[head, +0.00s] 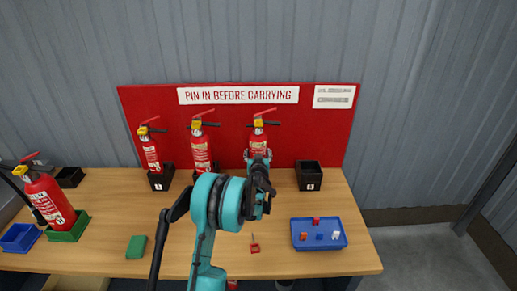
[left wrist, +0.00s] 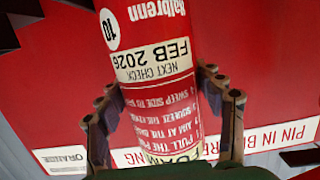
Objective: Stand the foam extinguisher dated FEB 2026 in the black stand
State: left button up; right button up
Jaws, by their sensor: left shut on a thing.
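The foam extinguisher (left wrist: 155,60), red with a white label reading FEB 2026 and the number 10, shows upside down in the left wrist view. My left gripper (left wrist: 168,110) has a finger on each side of its body and is shut on it. In the head view this extinguisher (head: 258,141) is upright before the red board, its lower part hidden by my left gripper (head: 259,170). Whether its base is raised cannot be told. An empty small black stand (head: 71,177) is at the back left of the bench. My right gripper is not in view.
Two other extinguishers (head: 151,152) (head: 200,150) stand along the board. Another (head: 50,200) stands in a green stand (head: 80,226) beside a blue stand (head: 20,238). An empty numbered black box (head: 309,178), blue tray (head: 343,240), green block (head: 136,247) and red-tagged piece (head: 254,247) are on the bench.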

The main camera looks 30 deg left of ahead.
aim_at(258, 141)
pick_arm(q)
jog(key=shift+r+p, duration=1.7)
jog(key=shift+r, duration=1.45)
jog(key=shift+d, duration=0.1)
